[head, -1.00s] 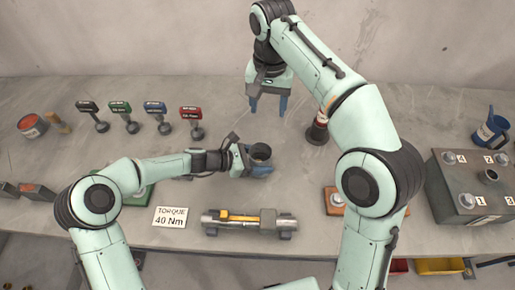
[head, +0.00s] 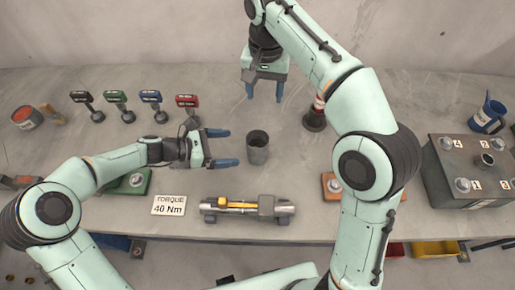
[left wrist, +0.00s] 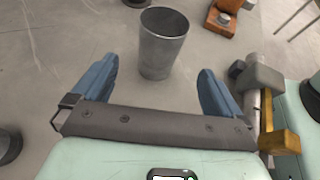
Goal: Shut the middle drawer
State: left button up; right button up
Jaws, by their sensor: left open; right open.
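No drawer can be clearly made out in either view; a middle drawer is not identifiable. My left gripper (head: 224,148) is open and empty above the workbench, just left of a grey metal cup (head: 258,148). In the left wrist view the cup (left wrist: 163,45) stands upright beyond the open blue fingers, apart from them. My right gripper (head: 265,94) is open and empty, pointing down over the back of the bench.
A yellow bin (head: 435,248), a red one (head: 396,250) and a blue part (head: 112,241) show below the bench's front edge. A grey box (head: 470,170) stands right.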

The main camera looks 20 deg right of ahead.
aim_at(18, 263)
jog(key=k+j, duration=0.15)
jog(key=j, duration=0.25)
jog(key=k+j, duration=0.1)
jog(key=j, duration=0.25)
jog(key=k+j, duration=0.15)
jog(key=j, duration=0.25)
jog(key=k+j, duration=0.15)
jog(key=j, duration=0.2)
jog(key=k+j, duration=0.1)
jog(key=j, duration=0.3)
jog(key=k+j, duration=0.15)
jog(key=j, duration=0.2)
jog(key=k+j, duration=0.15)
jog(key=j, duration=0.25)
